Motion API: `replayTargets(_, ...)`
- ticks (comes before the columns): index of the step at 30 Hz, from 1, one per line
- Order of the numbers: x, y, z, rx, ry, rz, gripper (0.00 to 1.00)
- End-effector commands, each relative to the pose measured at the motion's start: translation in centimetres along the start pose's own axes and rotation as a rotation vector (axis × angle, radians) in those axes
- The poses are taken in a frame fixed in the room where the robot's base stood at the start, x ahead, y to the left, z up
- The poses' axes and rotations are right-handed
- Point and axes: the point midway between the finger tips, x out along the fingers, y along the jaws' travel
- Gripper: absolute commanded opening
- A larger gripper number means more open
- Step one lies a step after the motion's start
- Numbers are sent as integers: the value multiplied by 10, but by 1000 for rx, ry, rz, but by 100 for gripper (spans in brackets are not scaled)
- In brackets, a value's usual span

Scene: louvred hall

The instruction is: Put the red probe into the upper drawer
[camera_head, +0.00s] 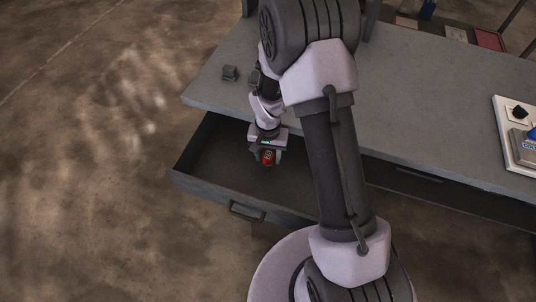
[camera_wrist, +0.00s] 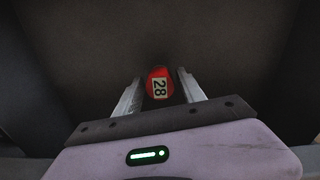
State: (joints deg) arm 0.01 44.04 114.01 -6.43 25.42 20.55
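The red probe (camera_head: 268,157) carries a pale label reading 28. It also shows between my finger tips in the wrist view (camera_wrist: 159,83). The upper drawer (camera_head: 205,153) is pulled out at the left of the desk, dark and otherwise empty inside. My gripper (camera_head: 267,158) points down within the drawer's outline. Its fingers stand on both sides of the probe, with narrow dark gaps in the wrist view (camera_wrist: 160,88), so it looks open. I cannot tell whether the probe rests on the drawer floor.
The grey desk top (camera_head: 430,100) is above and behind the drawer. A white board with a black knob and blue part (camera_head: 512,135) lies at the right. The drawer handle (camera_head: 247,212) faces front.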

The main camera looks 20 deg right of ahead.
Motion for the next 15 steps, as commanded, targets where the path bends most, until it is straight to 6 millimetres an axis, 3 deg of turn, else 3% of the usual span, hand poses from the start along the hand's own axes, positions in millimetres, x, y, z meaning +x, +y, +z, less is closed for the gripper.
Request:
replayTargets(10,-3,0,0,0,0,0,56)
replayTargets(15,-40,0,-1,0,3,-1,56)
